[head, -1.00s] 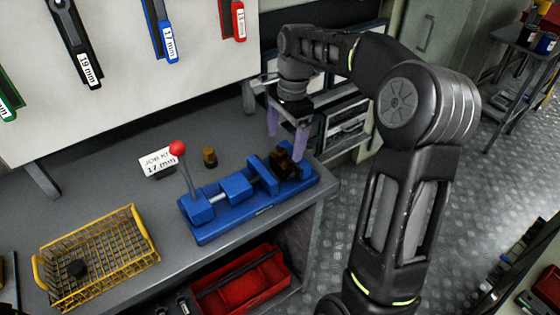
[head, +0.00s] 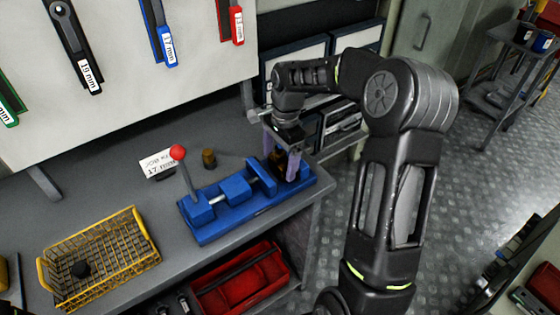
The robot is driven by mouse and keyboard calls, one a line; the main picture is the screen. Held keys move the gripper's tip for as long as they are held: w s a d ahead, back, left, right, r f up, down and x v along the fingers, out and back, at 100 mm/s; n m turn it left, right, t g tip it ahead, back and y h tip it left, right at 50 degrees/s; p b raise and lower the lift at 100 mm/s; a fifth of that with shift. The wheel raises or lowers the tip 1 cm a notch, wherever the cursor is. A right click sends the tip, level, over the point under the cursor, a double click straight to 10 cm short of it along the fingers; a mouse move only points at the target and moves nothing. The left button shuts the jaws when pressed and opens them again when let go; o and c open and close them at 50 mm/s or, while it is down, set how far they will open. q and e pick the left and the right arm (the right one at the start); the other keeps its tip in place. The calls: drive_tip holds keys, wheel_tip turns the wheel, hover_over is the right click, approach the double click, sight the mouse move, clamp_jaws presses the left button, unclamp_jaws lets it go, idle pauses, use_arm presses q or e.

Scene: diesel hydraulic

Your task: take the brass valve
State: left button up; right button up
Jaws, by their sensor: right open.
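A dark brass valve (head: 278,161) sits at the right end of the blue vise (head: 228,214) on the grey bench. It is partly hidden by my right gripper (head: 281,157), which points down over it. The purple-grey fingers are open, one on either side of the valve as far as I can see. I cannot tell whether they touch it. A vise lever with a red ball (head: 178,152) stands upright at the vise's left end. My left gripper is not in view.
A small brass cylinder (head: 209,158) and a white job card (head: 158,163) stand behind the vise. A yellow wire basket (head: 120,236) with a dark round piece is at the left. A red open bin (head: 238,285) sits below the bench edge.

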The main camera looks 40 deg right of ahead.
sight(279, 153)
drive_tip(key=shift+f, duration=0.5)
drive_tip(key=shift+c, duration=0.6)
drive_tip(key=c, duration=1.6)
drive_tip(key=shift+r, duration=0.1)
wheel_tip(279, 153, up, 10)
drive_tip(key=shift+f+p, duration=0.1)
drive_tip(key=shift+p, duration=0.5)
